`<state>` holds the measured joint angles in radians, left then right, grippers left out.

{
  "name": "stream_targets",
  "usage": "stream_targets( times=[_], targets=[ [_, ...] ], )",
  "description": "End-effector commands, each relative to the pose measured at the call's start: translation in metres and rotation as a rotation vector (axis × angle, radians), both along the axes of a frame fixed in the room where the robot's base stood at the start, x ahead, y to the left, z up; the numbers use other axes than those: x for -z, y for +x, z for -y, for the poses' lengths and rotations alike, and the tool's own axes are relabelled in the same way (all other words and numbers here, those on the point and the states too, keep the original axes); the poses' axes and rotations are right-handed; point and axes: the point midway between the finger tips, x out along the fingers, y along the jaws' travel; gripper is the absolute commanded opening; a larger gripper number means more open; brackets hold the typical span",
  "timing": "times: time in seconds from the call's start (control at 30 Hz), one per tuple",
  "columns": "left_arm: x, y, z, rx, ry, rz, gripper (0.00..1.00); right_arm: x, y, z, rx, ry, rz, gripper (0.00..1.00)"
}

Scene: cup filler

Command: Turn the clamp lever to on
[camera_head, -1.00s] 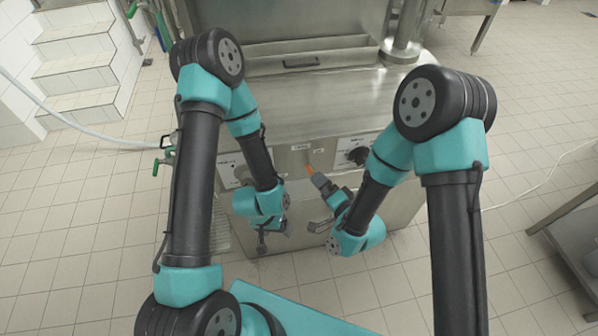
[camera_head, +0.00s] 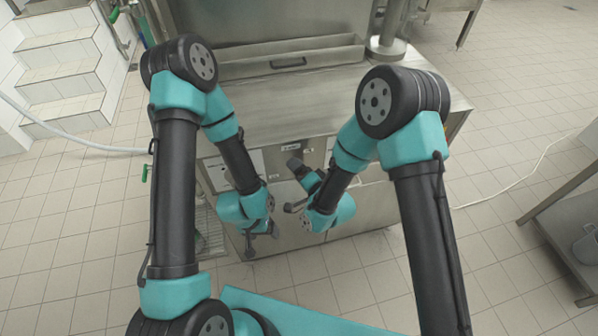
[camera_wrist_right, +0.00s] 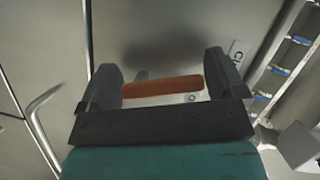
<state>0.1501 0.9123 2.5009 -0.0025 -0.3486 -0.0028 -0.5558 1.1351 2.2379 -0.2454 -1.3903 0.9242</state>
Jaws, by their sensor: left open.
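The orange clamp lever (camera_wrist_right: 163,87) shows in the right wrist view. It lies across the gap between the two dark fingers of my right gripper (camera_wrist_right: 163,85). The fingers are wide apart, and I cannot tell whether either one touches the lever. In the head view my right gripper (camera_head: 292,187) is in front of the machine's front panel, and the lever is hidden there. My left gripper (camera_head: 262,243) is open and empty, lower and to the left, in front of the machine and pointing down.
The steel machine (camera_head: 290,95) fills the middle, with labels on its front panel. A steel table (camera_head: 560,195) stands at the right and white tiled steps (camera_head: 60,75) at the left. A white hose (camera_head: 75,140) runs at the left. The tiled floor between is free.

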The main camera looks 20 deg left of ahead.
Motion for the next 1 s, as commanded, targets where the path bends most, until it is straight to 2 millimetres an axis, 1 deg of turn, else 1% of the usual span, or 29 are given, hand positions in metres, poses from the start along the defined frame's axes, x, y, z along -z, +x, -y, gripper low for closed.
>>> stream_targets(
  times=[0.03,0.3,0.33,0.67,0.87,1.0],
  targets=[
    [0.0000,0.0000,0.0000,0.000,0.000,0.000,0.75,0.0000,-0.0001,0.0001,0.000,0.000,0.000,0.85],
    [0.0000,0.0000,0.0000,0.000,0.000,0.000,0.75,-0.0001,-0.0001,0.0001,0.000,0.000,0.000,0.59],
    [0.0000,0.0000,0.0000,0.000,0.000,0.000,0.75,-0.0001,-0.0002,0.0001,0.000,0.000,0.000,0.57],
    [0.0000,0.0000,0.0000,0.000,0.000,0.000,0.75,0.0004,-0.0005,-0.0005,0.000,-0.031,0.017,0.57],
    [0.0000,0.0000,0.0000,0.000,0.000,0.000,0.75,0.0014,-0.0015,-0.0021,-0.001,-0.103,0.059,0.57],
    [0.0000,0.0000,0.0000,0.000,0.000,0.000,0.75,0.0029,-0.0023,-0.0036,-0.001,-0.185,0.105,0.57]
  ],
)
